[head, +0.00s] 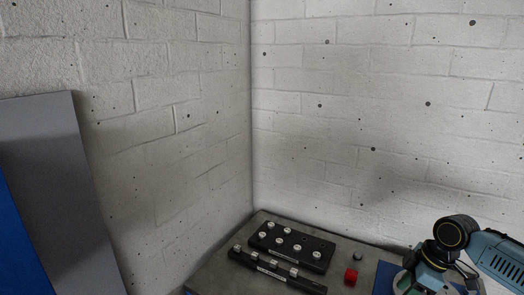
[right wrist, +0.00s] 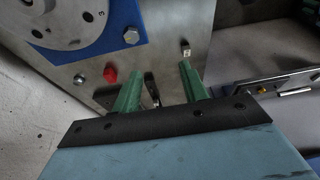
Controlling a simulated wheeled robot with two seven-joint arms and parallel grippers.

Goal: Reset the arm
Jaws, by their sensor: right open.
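My right arm enters the head view at the lower right, bent at a dark wrist joint. Its gripper is not clearly made out there. In the right wrist view my right gripper (right wrist: 160,82) shows two green fingers set apart, with no object held between them. The fingers are over a grey metal surface (right wrist: 160,50). My left gripper is in neither view.
A black block with several metal pieces (head: 310,242) and a black strip (head: 305,285) lie on the grey bench (head: 222,262). A red knob (head: 351,276) stands right of them. A grey disc (right wrist: 62,18) sits on a blue plate (right wrist: 118,16). Brick walls close the corner.

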